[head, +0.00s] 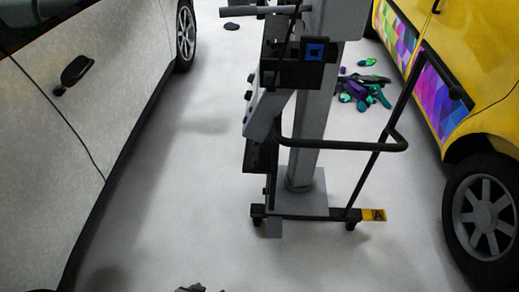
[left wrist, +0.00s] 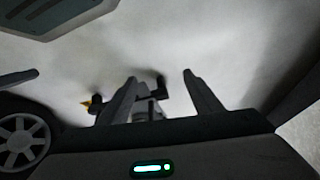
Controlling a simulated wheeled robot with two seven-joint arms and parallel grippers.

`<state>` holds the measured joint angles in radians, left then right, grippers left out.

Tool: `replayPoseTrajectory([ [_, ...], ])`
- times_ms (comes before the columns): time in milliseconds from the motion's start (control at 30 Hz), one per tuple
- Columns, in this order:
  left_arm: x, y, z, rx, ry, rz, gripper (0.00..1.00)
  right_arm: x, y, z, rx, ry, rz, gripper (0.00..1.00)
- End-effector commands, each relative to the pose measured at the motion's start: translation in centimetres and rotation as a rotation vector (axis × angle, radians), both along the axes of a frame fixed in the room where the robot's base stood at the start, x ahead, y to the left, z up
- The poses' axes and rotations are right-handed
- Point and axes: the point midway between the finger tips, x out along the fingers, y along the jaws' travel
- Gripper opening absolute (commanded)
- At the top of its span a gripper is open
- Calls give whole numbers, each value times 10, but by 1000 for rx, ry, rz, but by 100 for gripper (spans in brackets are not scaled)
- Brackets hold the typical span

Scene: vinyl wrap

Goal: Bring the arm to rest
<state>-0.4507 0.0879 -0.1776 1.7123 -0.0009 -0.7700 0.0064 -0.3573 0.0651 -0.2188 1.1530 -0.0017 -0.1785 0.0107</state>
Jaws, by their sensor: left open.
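My left gripper (left wrist: 159,76) shows in the left wrist view with its two fingers apart and nothing held between them. Beyond the fingers are pale floor and the dark feet of a wheeled stand, which look apart from the fingers. In the head view a small dark grey part shows at the bottom edge, left of centre; I cannot tell whether it belongs to my left arm. My right gripper is in neither view.
A wheeled stand (head: 306,182) with a grey column and black handle stands mid-aisle. A grey car (head: 95,110) is at left, a yellow car (head: 490,90) at right. A colourful pile (head: 360,92) lies behind the stand. The pale floor in front is mostly clear.

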Motion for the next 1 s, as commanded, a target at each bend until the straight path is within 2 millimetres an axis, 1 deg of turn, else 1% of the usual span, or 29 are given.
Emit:
replayPoseTrajectory([
  [33,-3,-3,-20,-4,-6,-3,59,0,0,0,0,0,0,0],
  [100,-5,-6,-43,-12,-26,-7,59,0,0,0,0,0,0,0],
  [200,-11,-10,-71,-22,-56,-13,59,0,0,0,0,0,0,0],
  [300,-19,-13,-94,-32,-80,-19,59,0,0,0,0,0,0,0],
  [400,-26,-14,-109,-39,-100,-22,59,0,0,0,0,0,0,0],
  [500,-30,-15,-118,-44,-114,-24,59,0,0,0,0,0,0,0],
  [600,-33,-16,-121,-46,-120,-26,59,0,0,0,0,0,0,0],
  [1000,-33,-16,-122,-47,-122,-26,59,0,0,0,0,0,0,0],
])
